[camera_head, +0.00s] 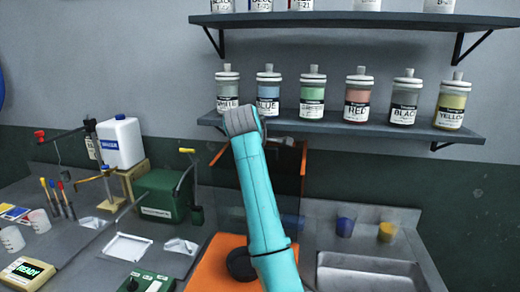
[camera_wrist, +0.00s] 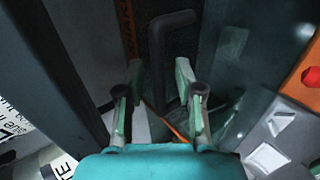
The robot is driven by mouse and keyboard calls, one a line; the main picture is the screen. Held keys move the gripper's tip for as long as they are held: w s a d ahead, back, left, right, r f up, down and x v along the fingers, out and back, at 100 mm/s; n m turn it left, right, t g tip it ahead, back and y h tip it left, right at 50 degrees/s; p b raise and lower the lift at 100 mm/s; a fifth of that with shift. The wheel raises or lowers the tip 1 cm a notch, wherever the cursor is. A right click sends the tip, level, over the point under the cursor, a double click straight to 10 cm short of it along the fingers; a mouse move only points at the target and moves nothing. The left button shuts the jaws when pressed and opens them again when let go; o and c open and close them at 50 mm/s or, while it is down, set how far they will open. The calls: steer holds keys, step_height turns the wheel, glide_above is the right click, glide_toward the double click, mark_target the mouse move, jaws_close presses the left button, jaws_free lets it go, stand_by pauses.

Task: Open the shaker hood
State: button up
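The shaker is an orange unit (camera_head: 207,272) at the bench's middle, largely behind my teal arm. Its hood seems to be the dark, orange-edged panel (camera_head: 289,181) standing upright behind my arm; I cannot tell how far open it is. In the wrist view a dark bent bar (camera_wrist: 158,62), like a handle, stands in front of a dark panel. My gripper (camera_wrist: 158,80) is open, its two fingers apart, with the bar's lower part showing between them. I cannot tell whether either finger touches it.
Above is a shelf (camera_head: 390,131) with several labelled bottles. Left are a green box (camera_head: 160,200), a white jug (camera_head: 120,143) and thin stands. Right are a sink (camera_head: 365,275), a blue cup (camera_head: 344,227) and a yellow cup (camera_head: 387,232). A dark post (camera_wrist: 55,70) is close in the wrist view.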

steer(key=shift+s, duration=0.1)
steer(key=v, duration=1.2)
